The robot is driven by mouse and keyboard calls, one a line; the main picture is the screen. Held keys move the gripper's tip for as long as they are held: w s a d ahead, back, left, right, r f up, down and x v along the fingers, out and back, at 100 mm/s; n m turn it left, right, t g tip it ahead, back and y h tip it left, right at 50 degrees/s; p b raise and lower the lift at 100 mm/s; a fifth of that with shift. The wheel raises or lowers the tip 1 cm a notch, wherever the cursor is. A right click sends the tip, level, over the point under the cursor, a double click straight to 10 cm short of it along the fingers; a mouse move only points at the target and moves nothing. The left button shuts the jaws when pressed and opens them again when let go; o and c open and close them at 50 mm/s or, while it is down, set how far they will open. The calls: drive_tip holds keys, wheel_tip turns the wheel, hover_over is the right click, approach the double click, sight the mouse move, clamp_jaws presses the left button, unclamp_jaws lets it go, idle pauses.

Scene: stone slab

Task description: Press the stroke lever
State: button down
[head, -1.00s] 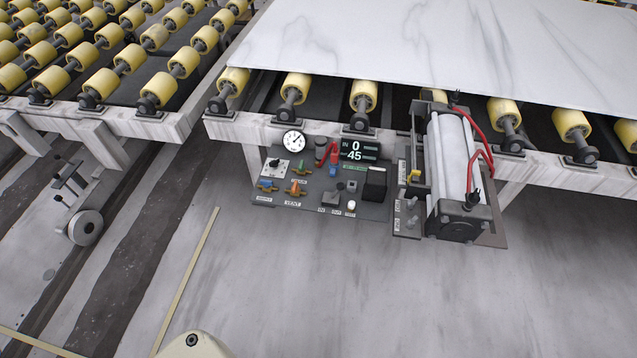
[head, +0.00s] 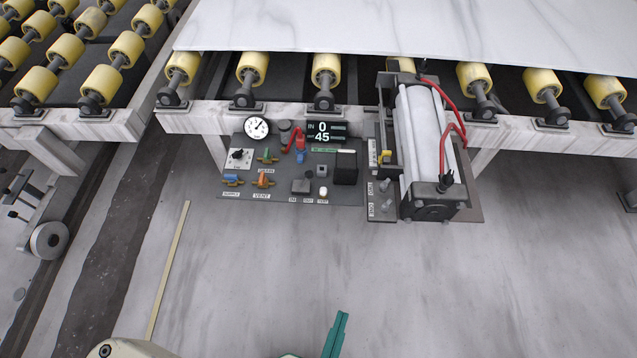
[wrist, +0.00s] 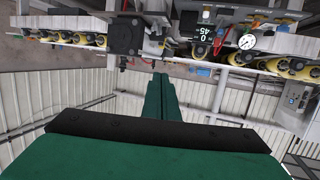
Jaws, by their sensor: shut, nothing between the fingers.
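A dark control panel (head: 345,194) hangs on the front of the roller table. I cannot tell for certain which control is the stroke lever. A red lever (head: 300,136) stands beside the display (head: 327,131), which reads 0 and 45. A yellow-tipped part (head: 385,156) sits left of the large cylinder unit (head: 427,150). My gripper (head: 338,335) shows green at the bottom edge of the head view, well apart from the panel. In the wrist view its green fingers (wrist: 159,92) are together and empty. The panel's display (wrist: 203,35) and red lever (wrist: 217,46) appear upside down there.
A round gauge (head: 256,127), an orange vent handle (head: 263,179), a blue handle (head: 231,179) and a black box (head: 345,168) crowd the panel. A red hose (head: 455,130) loops beside the cylinder. A white slab (head: 400,30) lies on yellow rollers. The floor before the panel is clear.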

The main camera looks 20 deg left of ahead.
drive_tip(key=w+a+f+m+t+y, duration=0.3)
drive_tip(key=w+f+m, duration=0.5)
drive_tip(key=w+f, duration=0.8)
drive_tip(key=w+a+f+m+g+y, duration=0.1)
drive_tip(key=w+a+f+m+y, duration=0.2)
drive_tip(key=w, duration=0.7)
drive_tip(key=w+a+f+m+g+y, duration=0.1)
drive_tip(key=w+a+f+m+y, duration=0.2)
drive_tip(key=w, duration=0.6)
drive_tip(key=a+f+m, duration=0.1)
drive_tip(key=a+m, duration=0.1)
drive_tip(key=a, duration=0.1)
drive_tip(key=shift+w+f, duration=0.2)
drive_tip(key=shift+w, duration=0.15)
